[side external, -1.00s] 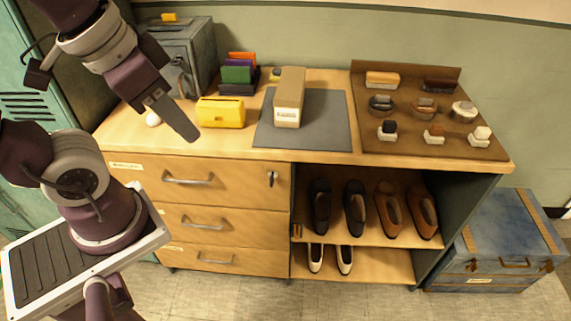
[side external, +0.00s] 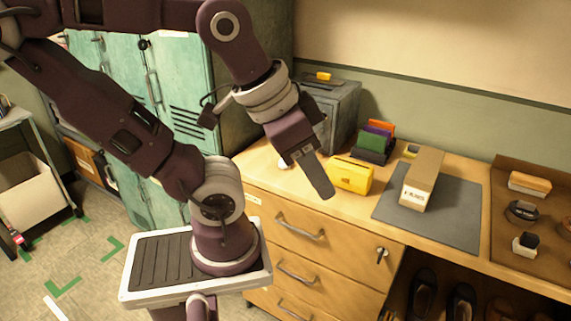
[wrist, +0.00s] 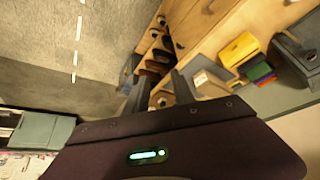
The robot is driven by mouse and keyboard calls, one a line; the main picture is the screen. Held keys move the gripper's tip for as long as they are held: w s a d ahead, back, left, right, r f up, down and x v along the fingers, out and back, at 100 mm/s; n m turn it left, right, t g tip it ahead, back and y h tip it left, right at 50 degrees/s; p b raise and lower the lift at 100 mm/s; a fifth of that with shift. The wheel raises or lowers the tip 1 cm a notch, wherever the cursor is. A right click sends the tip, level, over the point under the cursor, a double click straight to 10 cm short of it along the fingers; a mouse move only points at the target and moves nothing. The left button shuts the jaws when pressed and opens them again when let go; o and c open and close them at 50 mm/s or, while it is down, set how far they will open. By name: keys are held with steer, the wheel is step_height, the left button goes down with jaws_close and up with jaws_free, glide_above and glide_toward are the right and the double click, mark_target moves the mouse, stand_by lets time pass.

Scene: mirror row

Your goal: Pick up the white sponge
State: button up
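No white sponge can be made out in the side view now, which cuts off the right part of the brown board (side external: 503,212). On the visible part stand a tan-topped brush (side external: 529,182), a round dark tin (side external: 521,211) and a small black-topped piece (side external: 525,245). My gripper (side external: 322,186) hangs above the left end of the counter, in front of the yellow box and well left of the board. In the wrist view its two fingers (wrist: 160,90) stand apart with nothing seen held. Small things there are too blurred to tell.
The counter holds the yellow box (side external: 350,175), a long cardboard box (side external: 424,178) on a grey mat (side external: 440,224), coloured upright pieces (side external: 374,142) and a grey metal box (side external: 340,108). A small white round thing (side external: 284,163) lies behind my gripper. Green lockers (side external: 185,95) stand at the left.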

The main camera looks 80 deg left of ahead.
steer(key=o, duration=0.6)
steer(key=s+a+f+m+g+y, duration=0.1)
steer(key=a+f+m+g+y, duration=0.3)
steer(key=a, duration=0.9)
steer(key=s+a+f+m+g+y, duration=0.15)
steer(key=a+f+g+y, duration=0.35)
steer(key=a, duration=0.7)
steer(key=w+a+f+m+t+y, duration=0.1)
steer(key=w+a+f+m, duration=0.1)
steer(key=a+f+m, duration=0.2)
steer(key=w+a+f+m+t+y, duration=0.1)
steer(key=w+a+f+m, duration=0.2)
steer(key=a+f+m, duration=0.1)
steer(key=w+a+f+m+t+y, duration=0.1)
steer(key=w+a+f+m, duration=0.1)
steer(key=a+f+m, duration=0.2)
steer(key=shift+w+f+m+y, duration=0.15)
steer(key=shift+f+m+y, duration=0.2)
steer(key=shift+f, duration=0.4)
steer(key=x, duration=0.6)
steer(key=shift+w+a, duration=0.2)
steer(key=shift+w, duration=0.2)
